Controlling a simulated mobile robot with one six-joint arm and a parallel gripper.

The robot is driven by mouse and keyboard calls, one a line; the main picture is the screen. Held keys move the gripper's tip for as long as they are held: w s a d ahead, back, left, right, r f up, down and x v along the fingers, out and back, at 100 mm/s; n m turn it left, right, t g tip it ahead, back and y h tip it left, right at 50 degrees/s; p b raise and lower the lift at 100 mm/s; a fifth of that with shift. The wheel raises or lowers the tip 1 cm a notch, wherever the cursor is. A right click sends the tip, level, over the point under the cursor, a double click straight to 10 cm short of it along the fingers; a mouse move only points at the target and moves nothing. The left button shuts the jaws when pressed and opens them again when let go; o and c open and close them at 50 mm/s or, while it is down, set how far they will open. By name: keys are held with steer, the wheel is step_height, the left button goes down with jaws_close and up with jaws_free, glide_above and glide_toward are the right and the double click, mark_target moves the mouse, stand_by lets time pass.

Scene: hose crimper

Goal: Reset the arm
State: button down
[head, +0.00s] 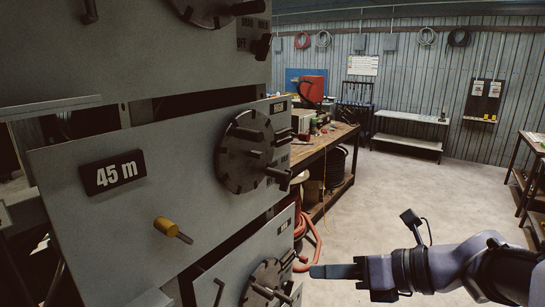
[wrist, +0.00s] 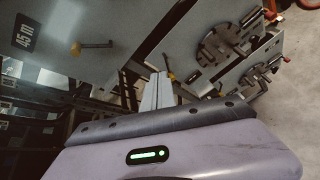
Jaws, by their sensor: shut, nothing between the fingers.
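My gripper (head: 335,271) is at the lower right in the head view, pointing left with its fingers together and nothing held. It is to the right of the grey machine panels, with a gap of floor showing around it. In the wrist view my gripper (wrist: 157,90) shows as pale fingers beyond the dark wrist edge, in front of the panels.
A grey panel (head: 75,228) marked "45 m" fills the left, with a round dark dial (head: 245,152) and a yellow-ended knob (head: 168,227). Another dial (head: 268,280) is lower, near my gripper. A workbench (head: 325,150) stands behind. Open floor (head: 415,190) lies at right.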

steer(key=s+f+n+h+b, duration=0.3)
steer(key=s+f+n+b, duration=0.2)
steer(key=f+n+b, duration=0.2)
steer(key=s+f+n+h+b, duration=0.2)
steer(key=s+f+n+b, duration=0.4)
steer(key=f+n, duration=0.5)
steer(key=s+f+n+h+b, duration=0.3)
steer(key=s+f+n+b, duration=0.2)
steer(key=f+n+b, duration=0.3)
step_height(320, 180, down, 4)
steer(key=shift+s+d+r+n+g+h, duration=0.15)
steer(key=shift+s+d+n+g+h, duration=0.2)
steer(key=shift+n, duration=0.25)
steer(key=shift+a, duration=0.1)
